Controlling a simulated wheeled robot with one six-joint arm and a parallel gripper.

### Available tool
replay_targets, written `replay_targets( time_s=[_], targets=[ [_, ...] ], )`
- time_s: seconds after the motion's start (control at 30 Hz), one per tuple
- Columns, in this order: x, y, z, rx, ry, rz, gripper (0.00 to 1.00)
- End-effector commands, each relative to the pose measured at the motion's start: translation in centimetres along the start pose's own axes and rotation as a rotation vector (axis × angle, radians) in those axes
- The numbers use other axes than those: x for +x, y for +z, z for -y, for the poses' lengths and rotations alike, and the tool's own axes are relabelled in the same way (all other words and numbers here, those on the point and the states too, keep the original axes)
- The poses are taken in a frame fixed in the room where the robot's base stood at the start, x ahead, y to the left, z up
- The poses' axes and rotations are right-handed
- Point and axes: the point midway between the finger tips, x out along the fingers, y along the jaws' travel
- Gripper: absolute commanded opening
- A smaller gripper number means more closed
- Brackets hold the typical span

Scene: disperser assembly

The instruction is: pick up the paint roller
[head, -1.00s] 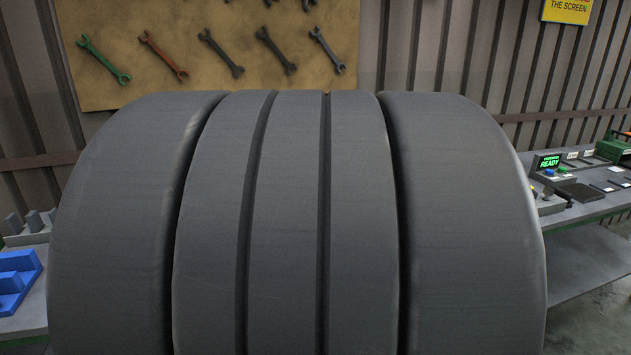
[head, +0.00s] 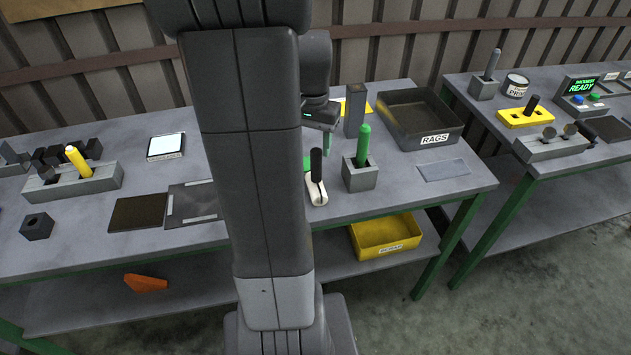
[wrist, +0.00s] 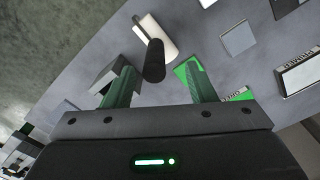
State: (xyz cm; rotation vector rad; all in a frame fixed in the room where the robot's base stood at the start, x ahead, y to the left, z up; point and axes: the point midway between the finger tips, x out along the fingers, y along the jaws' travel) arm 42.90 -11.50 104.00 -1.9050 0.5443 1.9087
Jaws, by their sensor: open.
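The item that looks like the paint roller, a white piece with an upright black handle (head: 316,178), stands on the table just right of my arm in the head view. In the wrist view its black handle (wrist: 154,61) points toward the camera, and its white part (wrist: 157,33) lies beyond. My gripper (wrist: 161,68) is open, with its two green fingers on either side of the handle in the picture. I see no contact, and cannot tell whether the handle is between the fingers in depth.
A grey block (head: 360,178) with a green-handled tool (head: 363,142) stands close right of the roller. A dark RAGS tray (head: 420,119) and a dark upright post (head: 355,108) are behind. A yellow bin (head: 386,238) sits on the lower shelf.

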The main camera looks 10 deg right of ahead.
Motion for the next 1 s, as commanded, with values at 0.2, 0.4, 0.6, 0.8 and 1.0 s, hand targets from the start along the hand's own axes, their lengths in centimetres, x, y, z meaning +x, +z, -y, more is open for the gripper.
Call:
replay_targets(
  time_s=[0.2, 0.4, 0.6, 0.8, 1.0],
  targets=[
    [1.7, 0.0, -0.1, 0.000, 0.000, 0.000, 0.50],
    [4.0, -0.4, -0.6, 0.000, 0.002, 0.004, 0.50],
    [6.3, -0.6, -0.7, -0.001, 0.000, 0.001, 0.50],
    [6.8, -0.6, -0.7, -0.001, 0.000, -0.001, 0.50],
    [6.7, -0.6, -0.7, -0.001, 0.000, -0.001, 0.29]
  ],
)
